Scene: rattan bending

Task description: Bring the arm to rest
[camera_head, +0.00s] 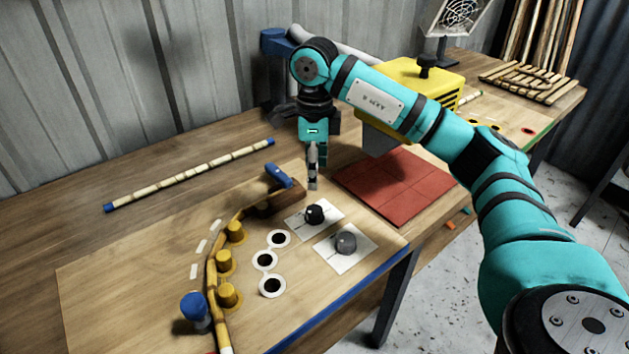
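My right arm comes in from the right, and its gripper (313,180) points down over the board, just behind the black knob. The fingers show edge-on, so I cannot tell whether they are open or shut, and nothing shows between them. A bent rattan pole (212,265) curves along the left of several yellow pegs (228,295) on the wooden board (110,290). A blue-handled clamp (279,176) is at its far end, and a blue peg (195,309) stands near its front end. My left gripper is not in view.
A black knob (314,214) and a grey knob (345,243) sit on white squares. White-ringed holes (265,260) lie beside them. A straight rattan pole (190,174) lies behind the board. A red mat (398,186) and yellow machine (437,78) are at right, partly behind my arm.

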